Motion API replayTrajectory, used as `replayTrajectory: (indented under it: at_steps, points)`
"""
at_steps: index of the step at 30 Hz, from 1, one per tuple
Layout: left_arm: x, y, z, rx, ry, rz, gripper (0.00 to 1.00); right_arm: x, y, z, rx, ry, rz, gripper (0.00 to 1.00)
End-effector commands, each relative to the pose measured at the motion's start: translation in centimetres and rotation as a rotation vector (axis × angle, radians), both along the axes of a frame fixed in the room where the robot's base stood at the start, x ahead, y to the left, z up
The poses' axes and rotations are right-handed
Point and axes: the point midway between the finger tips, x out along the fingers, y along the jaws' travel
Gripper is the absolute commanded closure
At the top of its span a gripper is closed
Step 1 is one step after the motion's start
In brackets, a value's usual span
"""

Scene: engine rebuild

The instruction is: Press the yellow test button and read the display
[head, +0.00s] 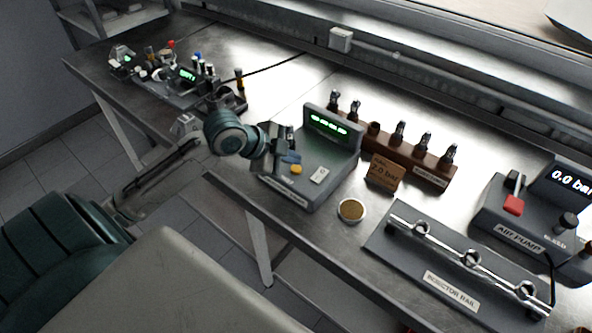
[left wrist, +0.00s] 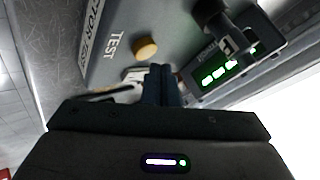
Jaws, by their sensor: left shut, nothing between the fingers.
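The grey tester (head: 328,192) stands on the steel bench with a raised green display (head: 328,122). The display shows several glowing green marks, too blurred to read; it also shows in the left wrist view (left wrist: 220,72). The round yellow test button (head: 296,169) is on the tester's top face. In the left wrist view the button (left wrist: 145,48) is beside the word TEST, just beyond my fingertips. My left gripper (head: 288,158) is shut and empty, close over the button; I cannot tell whether they touch. A dark cylindrical part (left wrist: 212,14) stands near the display. My right gripper is out of view.
A small round dish (head: 351,210), the injector rail (head: 452,262) and the air pump (head: 520,225) are further right. More equipment (head: 170,80) stands at far left.

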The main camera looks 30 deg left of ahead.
Motion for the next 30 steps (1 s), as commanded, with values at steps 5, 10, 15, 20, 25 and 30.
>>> replayTrajectory:
  at_steps: [5,10,15,20,25,30]
  points:
    - [0.0,-0.01,0.06,0.0,0.0,0.0,1.0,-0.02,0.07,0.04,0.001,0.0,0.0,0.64]
    - [0.0,-0.01,0.06,0.0,0.0,0.0,1.0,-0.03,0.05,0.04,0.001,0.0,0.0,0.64]
    - [0.0,-0.02,0.07,0.0,0.0,0.0,1.0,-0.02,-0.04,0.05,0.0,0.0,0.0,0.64]
    - [0.0,-0.02,0.07,0.0,0.0,0.0,1.0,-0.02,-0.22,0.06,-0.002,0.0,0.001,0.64]
    - [0.0,-0.02,0.07,0.0,0.0,0.0,1.0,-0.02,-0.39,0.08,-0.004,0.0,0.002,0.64]
    - [0.0,-0.02,0.07,0.0,0.0,0.0,1.0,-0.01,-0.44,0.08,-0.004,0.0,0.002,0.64]
